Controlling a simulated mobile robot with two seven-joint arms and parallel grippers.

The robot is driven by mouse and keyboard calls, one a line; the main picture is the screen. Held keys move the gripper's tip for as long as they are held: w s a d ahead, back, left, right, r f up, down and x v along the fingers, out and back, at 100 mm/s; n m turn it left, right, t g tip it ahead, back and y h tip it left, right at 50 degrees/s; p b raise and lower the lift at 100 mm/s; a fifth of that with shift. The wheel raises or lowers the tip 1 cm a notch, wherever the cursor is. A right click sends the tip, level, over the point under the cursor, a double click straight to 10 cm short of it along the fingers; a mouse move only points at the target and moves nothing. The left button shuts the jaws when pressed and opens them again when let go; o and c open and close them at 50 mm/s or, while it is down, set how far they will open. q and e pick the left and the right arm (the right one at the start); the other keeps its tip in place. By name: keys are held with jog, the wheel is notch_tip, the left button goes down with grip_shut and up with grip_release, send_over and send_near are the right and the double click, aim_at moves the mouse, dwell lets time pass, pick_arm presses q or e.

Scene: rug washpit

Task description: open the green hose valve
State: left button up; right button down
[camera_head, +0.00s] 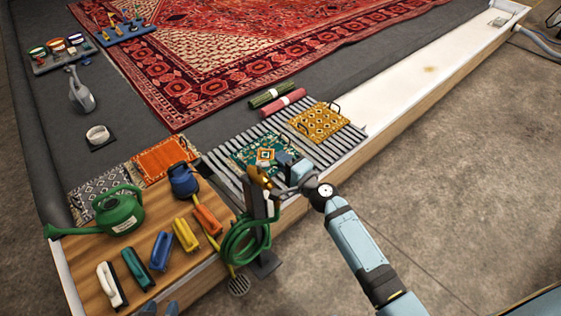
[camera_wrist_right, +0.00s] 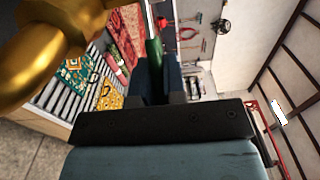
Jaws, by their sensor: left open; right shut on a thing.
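The hose valve's brass body (camera_head: 261,178) sits atop a dark post at the corner of the wooden board. It looms large at the left of the right wrist view (camera_wrist_right: 45,55). A green lever (camera_wrist_right: 154,50) lies between my right gripper's dark fingers in that view. My right gripper (camera_head: 285,166) is shut on this lever, just right of the brass body; the lever is hard to make out in the head view. The green hose (camera_head: 240,245) hangs coiled below. My left gripper (camera_head: 159,308) is open, only its tips showing at the bottom edge, apart from the valve.
The wooden board (camera_head: 140,260) carries a green watering can (camera_head: 118,212), a blue jug (camera_head: 183,181) and several coloured brushes. A slatted rack (camera_head: 222,170) with small rugs lies behind the valve. A drain (camera_head: 239,285) is below. The concrete floor (camera_head: 460,190) at right is clear.

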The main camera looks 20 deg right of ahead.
jog(key=shift+r, duration=0.1)
dwell(0.3)
jog(key=c, duration=1.2)
grip_release()
jog(key=shift+b+v, duration=1.05)
jog(key=shift+v, duration=5.8)
